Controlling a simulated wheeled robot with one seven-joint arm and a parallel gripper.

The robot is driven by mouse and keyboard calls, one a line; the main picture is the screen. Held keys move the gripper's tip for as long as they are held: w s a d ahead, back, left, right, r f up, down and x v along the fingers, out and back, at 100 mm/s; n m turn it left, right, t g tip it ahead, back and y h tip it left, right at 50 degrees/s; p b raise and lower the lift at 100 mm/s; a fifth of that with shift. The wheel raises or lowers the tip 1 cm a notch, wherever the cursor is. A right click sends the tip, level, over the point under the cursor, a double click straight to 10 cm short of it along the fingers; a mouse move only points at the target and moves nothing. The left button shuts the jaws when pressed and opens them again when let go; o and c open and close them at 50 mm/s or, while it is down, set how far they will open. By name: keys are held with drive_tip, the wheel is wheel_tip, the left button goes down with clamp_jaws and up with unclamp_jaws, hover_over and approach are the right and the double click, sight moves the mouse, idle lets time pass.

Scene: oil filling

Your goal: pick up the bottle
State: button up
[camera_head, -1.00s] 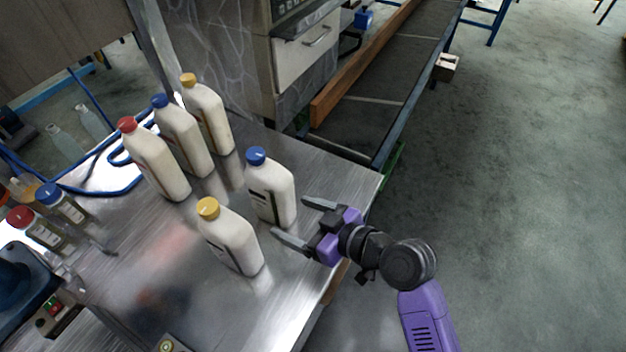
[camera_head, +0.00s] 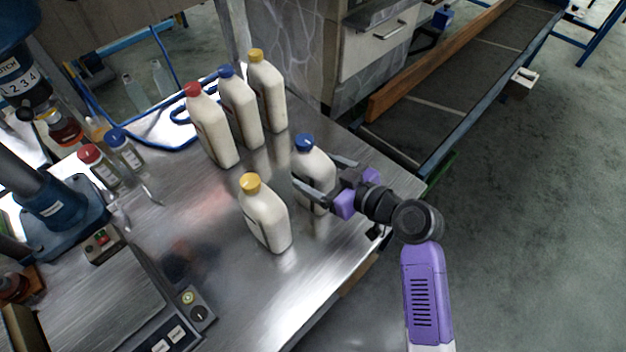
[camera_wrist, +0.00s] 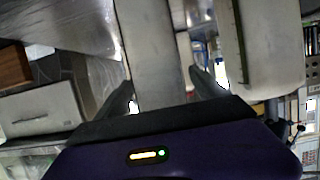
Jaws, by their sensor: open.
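A white bottle with a blue cap (camera_head: 311,169) stands upright on the steel table, near its right edge. My gripper (camera_head: 322,176) is open, with one finger on each side of this bottle. In the wrist view the pale bottle (camera_wrist: 151,50) stands between the two dark fingertips (camera_wrist: 160,92); I cannot tell whether they touch it. A white bottle with a yellow cap (camera_head: 266,217) stands upright in front and to the left of the gripper. Its pale side probably fills the right of the wrist view, with no cap visible there.
The steel table (camera_head: 215,235) has free room left of the yellow-capped bottle. Behind stand three white bottles with red (camera_head: 214,133), blue (camera_head: 242,112) and yellow caps (camera_head: 268,95). Small capped bottles and a blue machine (camera_head: 60,215) are at the left.

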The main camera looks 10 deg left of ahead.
drive_tip(key=shift+x, duration=1.05)
clamp_jaws()
drive_tip(key=shift+r, duration=0.15)
